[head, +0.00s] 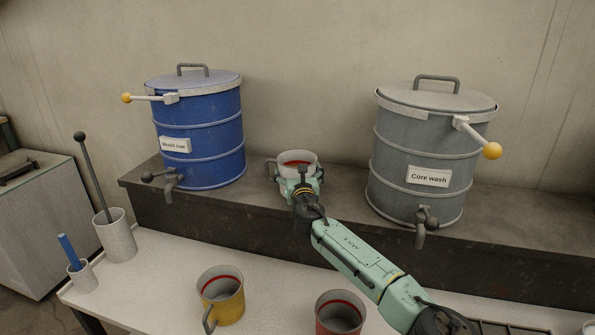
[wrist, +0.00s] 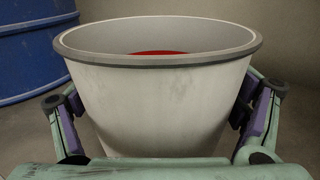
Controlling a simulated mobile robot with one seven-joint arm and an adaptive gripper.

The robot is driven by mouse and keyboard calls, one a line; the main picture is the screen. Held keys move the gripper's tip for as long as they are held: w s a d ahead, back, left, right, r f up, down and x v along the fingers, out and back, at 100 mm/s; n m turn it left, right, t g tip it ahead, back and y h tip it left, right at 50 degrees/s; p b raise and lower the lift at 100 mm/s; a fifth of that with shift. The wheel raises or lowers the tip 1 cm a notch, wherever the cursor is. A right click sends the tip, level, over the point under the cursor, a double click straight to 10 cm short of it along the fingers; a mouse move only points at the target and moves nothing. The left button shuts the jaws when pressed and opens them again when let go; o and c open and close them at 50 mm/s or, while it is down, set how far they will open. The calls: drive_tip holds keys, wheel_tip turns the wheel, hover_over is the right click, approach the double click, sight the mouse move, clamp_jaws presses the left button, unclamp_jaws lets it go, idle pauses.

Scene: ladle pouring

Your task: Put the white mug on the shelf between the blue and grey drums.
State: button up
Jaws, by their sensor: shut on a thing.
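The white mug (head: 297,157) is upright between the blue drum (head: 201,130) and the grey drum (head: 425,150), over or on the dark shelf (head: 330,219); its base is hidden, so I cannot tell whether it touches. Its handle points left in the head view. My gripper (head: 298,182) is on the mug's near side. In the wrist view the mug (wrist: 160,95) fills the middle, with a grey rim and a red band inside. My gripper's fingers (wrist: 157,118) are shut on it from both sides. The blue drum (wrist: 38,45) shows at the left.
A yellow mug (head: 222,298) and a red mug (head: 340,315) stand on the white table (head: 160,287) in front. Levers with yellow knobs stick out from both drums. Cups with a rod (head: 115,237) and a blue stick (head: 80,274) stand at the left.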

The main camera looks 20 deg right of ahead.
idle(0.3)
drive_tip(key=o, duration=1.7)
drive_tip(key=shift+s, duration=0.1)
drive_tip(key=b+v, duration=0.2)
drive_tip(key=v, duration=1)
